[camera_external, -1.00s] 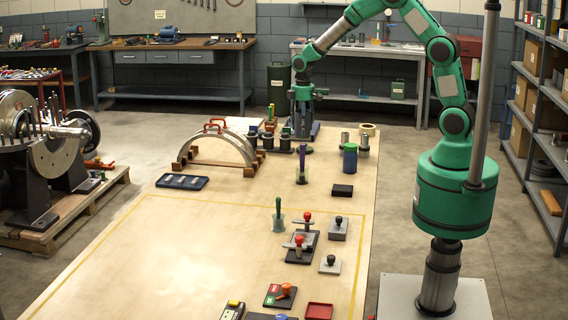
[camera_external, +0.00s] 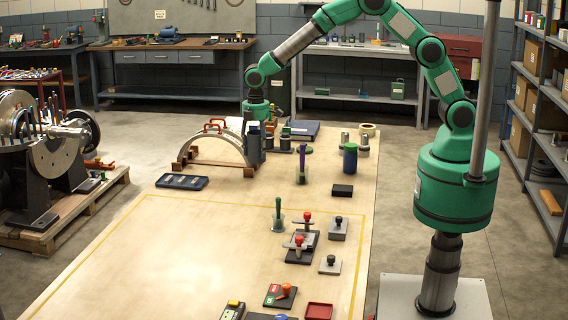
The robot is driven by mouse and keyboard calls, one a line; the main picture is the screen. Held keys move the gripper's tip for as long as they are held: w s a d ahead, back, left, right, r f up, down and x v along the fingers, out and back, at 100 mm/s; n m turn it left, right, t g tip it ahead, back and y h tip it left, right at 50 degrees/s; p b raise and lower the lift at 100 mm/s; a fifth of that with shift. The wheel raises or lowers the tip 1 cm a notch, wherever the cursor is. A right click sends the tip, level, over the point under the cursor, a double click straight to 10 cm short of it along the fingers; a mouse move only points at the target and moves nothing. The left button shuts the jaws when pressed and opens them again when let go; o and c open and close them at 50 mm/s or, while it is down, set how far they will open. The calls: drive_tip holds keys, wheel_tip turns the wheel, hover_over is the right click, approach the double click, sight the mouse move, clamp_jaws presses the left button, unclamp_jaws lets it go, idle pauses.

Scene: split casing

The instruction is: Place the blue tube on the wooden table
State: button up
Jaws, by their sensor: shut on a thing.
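My gripper (camera_external: 253,152) is at the far left part of the pale wooden table (camera_external: 220,228), beside the right end of the grey arch. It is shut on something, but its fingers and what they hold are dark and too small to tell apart. A blue cylinder with a green top (camera_external: 350,160) stands upright on the table's right side, well apart from my gripper. I cannot tell whether this cylinder or the held thing is the blue tube.
The grey arch with red handles (camera_external: 213,137) stands close left of my gripper. Small dark stands (camera_external: 285,145), a blue flat case (camera_external: 303,130) and a purple upright piece (camera_external: 302,162) are to its right. The yellow-lined front left area is clear.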

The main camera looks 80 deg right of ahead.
drive_tip(key=s+a+n+p, duration=0.25)
drive_tip(key=a+n, duration=0.25)
drive_tip(key=a, duration=2.2)
drive_tip(key=s+a+n, duration=0.1)
drive_tip(key=s+a, duration=0.2)
drive_tip(key=a, duration=0.4)
drive_tip(key=s+a+n, duration=0.1)
drive_tip(key=s+a, duration=0.3)
drive_tip(key=a, duration=0.4)
drive_tip(key=s+a+f+n+p, duration=0.1)
drive_tip(key=s+a, duration=0.3)
drive_tip(key=a, duration=0.3)
drive_tip(key=shift+s+a+n, duration=0.15)
drive_tip(key=shift+a+n, duration=0.15)
drive_tip(key=shift+f, duration=0.2)
drive_tip(key=shift+f, duration=3.05)
drive_tip(key=shift+f+p, duration=0.3)
drive_tip(key=shift+f, duration=1.55)
drive_tip(key=shift+f, duration=0.15)
